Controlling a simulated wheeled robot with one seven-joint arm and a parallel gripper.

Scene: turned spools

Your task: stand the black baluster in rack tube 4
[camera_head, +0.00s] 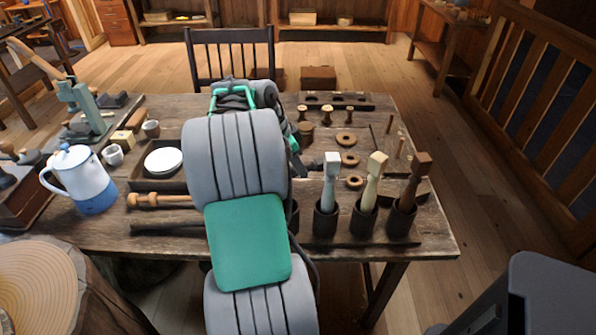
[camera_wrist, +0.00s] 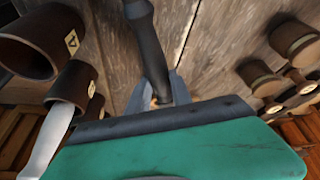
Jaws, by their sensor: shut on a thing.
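The black baluster (camera_wrist: 148,45) shows in the wrist view, dark and slim, running up from between the fingers of my gripper (camera_wrist: 160,92). My gripper is shut on it above the bare planks. An open brown tube (camera_wrist: 38,42) stands to its left, apart from the baluster; its label looks like a 4 but is hard to read. Beside it, another tube (camera_wrist: 74,88) holds a pale baluster (camera_wrist: 48,142). In the head view my arm hides the gripper and the black baluster. A tube edge (camera_head: 294,215) peeks out beside my arm, left of the filled tubes.
Three tubes hold a pale blue baluster (camera_head: 329,182), a cream one (camera_head: 373,180) and a brown one (camera_head: 413,180). Wooden rings (camera_head: 345,139) and small spools lie behind. A white jug (camera_head: 82,180) and a tray (camera_head: 172,184) with a white dish stand left.

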